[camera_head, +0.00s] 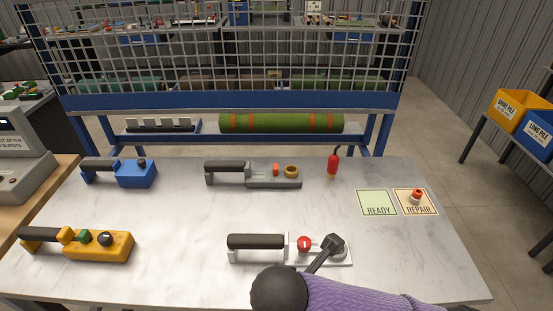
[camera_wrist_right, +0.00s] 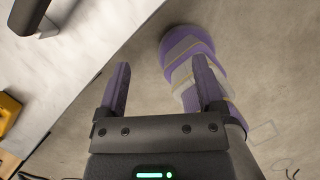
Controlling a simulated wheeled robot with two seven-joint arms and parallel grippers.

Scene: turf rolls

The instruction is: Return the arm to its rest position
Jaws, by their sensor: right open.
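My right gripper (camera_wrist_right: 162,78) shows in the right wrist view, with its two purple fingers spread apart. The space between them is empty, over the concrete floor just off the table's edge. In the head view, a purple arm section of mine with a dark round joint crosses the bottom edge, in front of the white controller. The right gripper's fingers cannot be made out there. My left gripper is in neither view.
The marble table (camera_head: 180,235) carries a blue controller (camera_head: 137,173), grey controller (camera_head: 275,176), yellow controller (camera_head: 100,246) and white controller (camera_head: 260,243). A red-tipped piece (camera_head: 417,197) sits on the REPAIR card (camera_head: 428,208); the READY card (camera_head: 376,202) is bare. A turf roll (camera_head: 280,123) lies behind.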

